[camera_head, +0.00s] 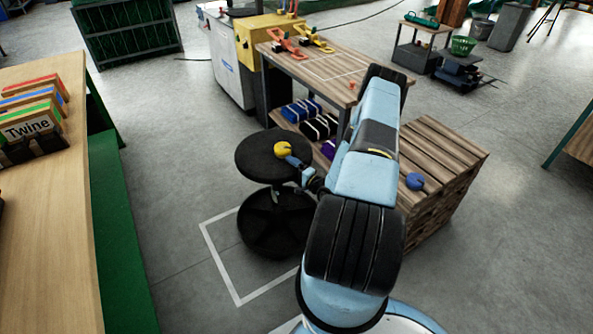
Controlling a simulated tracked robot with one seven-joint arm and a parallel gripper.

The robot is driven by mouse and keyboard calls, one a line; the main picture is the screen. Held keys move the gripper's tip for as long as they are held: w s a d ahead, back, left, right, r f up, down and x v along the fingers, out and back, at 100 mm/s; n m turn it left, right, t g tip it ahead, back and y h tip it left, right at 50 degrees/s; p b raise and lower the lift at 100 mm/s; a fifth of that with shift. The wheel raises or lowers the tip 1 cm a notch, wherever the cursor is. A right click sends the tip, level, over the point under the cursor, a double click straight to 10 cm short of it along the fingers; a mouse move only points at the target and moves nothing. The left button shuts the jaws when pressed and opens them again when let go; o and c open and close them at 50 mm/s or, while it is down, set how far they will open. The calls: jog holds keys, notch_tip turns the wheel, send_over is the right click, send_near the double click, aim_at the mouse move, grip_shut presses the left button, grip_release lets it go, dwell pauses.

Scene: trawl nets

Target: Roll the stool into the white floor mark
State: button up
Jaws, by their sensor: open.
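A black stool with a round seat (262,163) and a wide round base (272,238) stands upright left of my arm. A yellow ball-like thing sits at the seat's right part (282,148). The white floor mark (220,265) is an outlined square; its left and near edges show. The stool base covers part of its far edge and lies over its right part. The mark's right side is hidden by the stool and my arm, so whether the base is wholly inside cannot be told. My gripper (298,166) is open at the seat's right edge; contact is unclear.
A wooden workbench (335,70) with clamps stands behind the stool. A slatted wooden stack (440,150) with a blue ball (414,181) is right of my arm. A long table (45,210) with twine boxes is left. Floor between table and mark is clear.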

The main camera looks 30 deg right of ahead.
aim_at(267, 177)
jog(key=shift+c, duration=0.2)
grip_shut()
dwell(0.6)
jog(key=shift+f, duration=0.1)
jog(key=shift+a, duration=0.15)
jog(key=shift+w+a, duration=0.15)
jog(key=shift+a, duration=2.65)
jog(key=shift+w+a, duration=0.15)
jog(key=shift+a, duration=2.65)
jog(key=shift+o, duration=0.7)
grip_release()
jog(key=shift+d, duration=0.1)
